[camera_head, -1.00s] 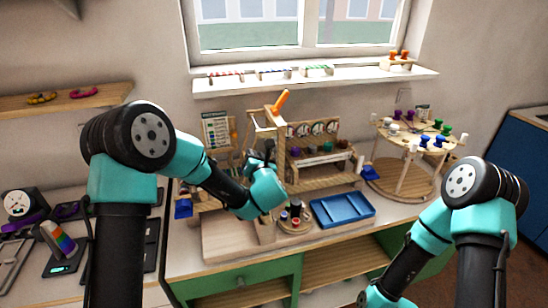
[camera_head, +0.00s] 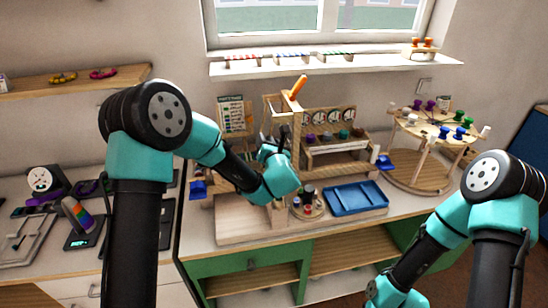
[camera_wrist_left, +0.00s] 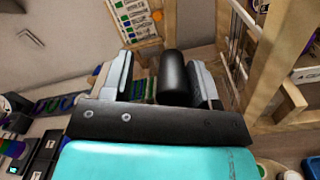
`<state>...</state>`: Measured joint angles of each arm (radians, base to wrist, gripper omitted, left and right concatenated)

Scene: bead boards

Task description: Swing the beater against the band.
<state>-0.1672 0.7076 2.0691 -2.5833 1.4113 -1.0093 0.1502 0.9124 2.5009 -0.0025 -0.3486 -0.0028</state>
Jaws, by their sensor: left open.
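My left gripper (camera_head: 272,143) is at the wooden frame (camera_head: 270,105) behind the work board. In the left wrist view its two grey fingers (camera_wrist_left: 163,75) are open and well apart. A short black cylinder (camera_wrist_left: 173,75) stands between them, closer to the right finger; I cannot tell whether it belongs to the beater. An orange handle (camera_head: 298,87) leans up from the top of the frame; I cannot tell whether this is the beater. I cannot make out the band; my arm covers part of the frame. My right gripper is outside the views.
A blue tray (camera_head: 355,198) and a small round stand with spools (camera_head: 307,208) are right of the wooden board (camera_head: 235,226). A rack with dials (camera_head: 328,118) is behind. A round peg stand (camera_head: 432,142) is further right. Wooden posts (camera_wrist_left: 278,60) are close to my left gripper's right side.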

